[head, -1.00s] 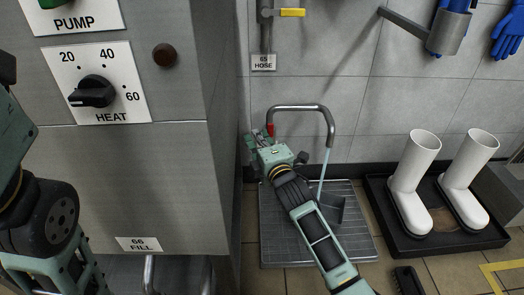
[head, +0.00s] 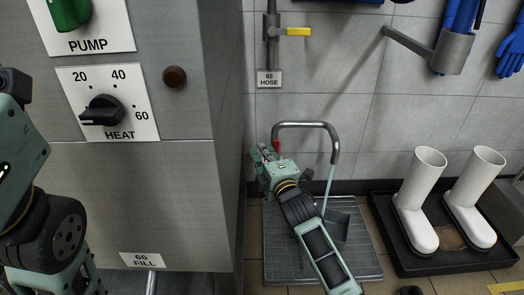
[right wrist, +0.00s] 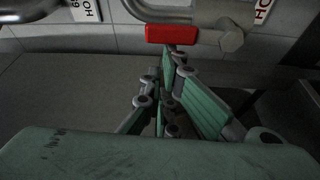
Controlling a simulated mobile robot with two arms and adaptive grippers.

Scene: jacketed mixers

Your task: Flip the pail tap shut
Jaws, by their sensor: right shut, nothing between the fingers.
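The pail tap is a curved steel spout (head: 310,126) low on the wall, with a red lever (head: 276,146) at its left end. A pale blue stream (head: 329,183) runs down from its outlet. My right gripper (head: 263,153) is at the lever end of the tap, shut and empty. In the right wrist view the red lever (right wrist: 171,34) lies sideways, just beyond the shut fingertips (right wrist: 168,52). I cannot tell whether they touch it. My left arm shows at the left edge of the head view, but its gripper is out of frame.
A steel cabinet (head: 150,205) with pump and heat controls stands close left of the tap. A grey floor grate (head: 285,262) lies below. White boots (head: 415,205) stand in a black tray (head: 400,262) at right. A yellow-handled hose valve (head: 298,32) is above.

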